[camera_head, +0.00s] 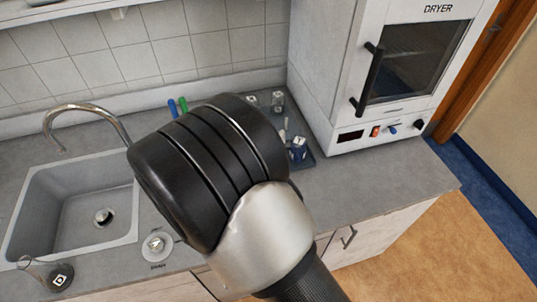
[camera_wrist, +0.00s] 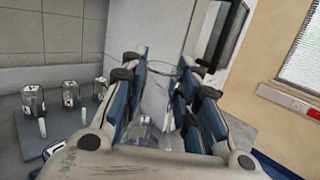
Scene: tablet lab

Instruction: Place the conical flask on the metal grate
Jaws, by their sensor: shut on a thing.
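My gripper (camera_wrist: 168,73) is shut on a clear glass vessel (camera_wrist: 163,68) between its blue-padded fingers in the wrist view. The vessel's round rim shows, but its see-through body is too faint to tell its full shape. In the head view my dark arm and wrist hide my fingers and the held vessel. I cannot make out the metal grate in either view.
A white dryer (camera_head: 335,75) stands at the back right. A dark tray (camera_head: 307,160) with small glassware lies beside it; jars (camera_wrist: 70,93) show in the wrist view. The sink (camera_head: 75,205) is at left. Bare counter (camera_head: 385,180) lies in front of the dryer.

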